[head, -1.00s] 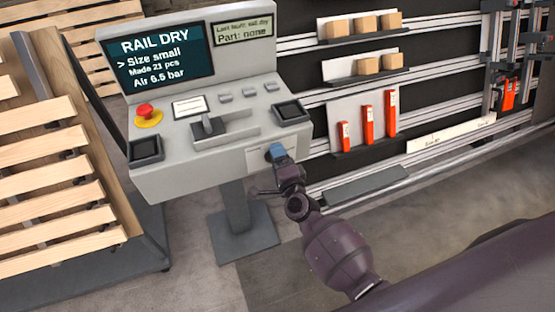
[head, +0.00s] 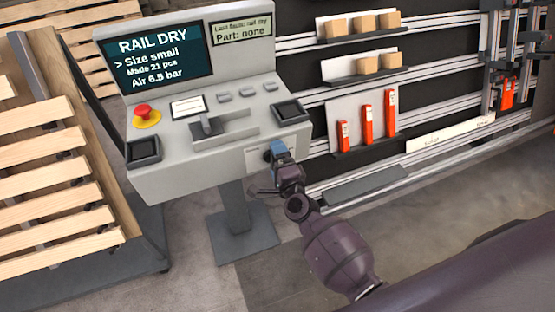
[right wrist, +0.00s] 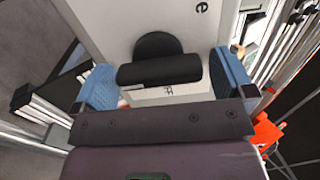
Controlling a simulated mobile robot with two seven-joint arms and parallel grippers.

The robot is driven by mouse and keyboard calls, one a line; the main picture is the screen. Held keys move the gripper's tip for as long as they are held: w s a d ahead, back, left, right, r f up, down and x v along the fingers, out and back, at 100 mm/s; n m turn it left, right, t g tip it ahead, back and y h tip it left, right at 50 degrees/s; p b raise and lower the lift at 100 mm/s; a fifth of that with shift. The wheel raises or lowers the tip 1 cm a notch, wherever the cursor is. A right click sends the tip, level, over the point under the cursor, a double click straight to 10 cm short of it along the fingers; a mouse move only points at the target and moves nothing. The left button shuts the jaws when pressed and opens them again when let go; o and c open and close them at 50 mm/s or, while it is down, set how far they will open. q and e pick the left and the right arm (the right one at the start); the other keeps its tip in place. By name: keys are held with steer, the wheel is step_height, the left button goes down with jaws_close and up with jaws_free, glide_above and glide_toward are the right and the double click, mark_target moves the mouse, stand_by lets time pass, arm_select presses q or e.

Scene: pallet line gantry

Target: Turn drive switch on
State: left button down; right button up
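The drive switch is a round black knob with a bar-shaped handle (right wrist: 160,68) on the light grey front face of the control console (head: 190,175). In the head view the knob (head: 267,155) shows just left of my right gripper's fingers. My right gripper (right wrist: 165,82) is open, with one blue fingertip on each side of the knob. Gaps show between the bar and both fingers. Part of a label, "FF", shows below the bar, and an "e" shows above right. My left gripper is not in view.
The console top carries a red emergency button (head: 145,114), a grey lever (head: 207,125) and dark pads. Its screen (head: 155,52) reads "RAIL DRY". A slatted pallet (head: 60,190) stands at left. Rails with boxes and orange parts (head: 367,120) stand at right.

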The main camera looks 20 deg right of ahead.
steer(key=s, duration=1.1)
steer(key=shift+d, duration=0.2)
steer(key=shift+w, duration=0.1)
steer(key=s+d+f+n+g, duration=0.2)
steer(key=s+d+n+g, duration=0.1)
steer(key=s+n, duration=0.5)
steer(key=s+d+f+n+g, duration=0.3)
steer(key=s+d+n, duration=0.3)
steer(key=s+n, duration=0.3)
steer(key=shift+f+n+g+h, duration=0.35)
steer(key=shift+n+g, duration=0.15)
steer(key=shift+n, duration=0.5)
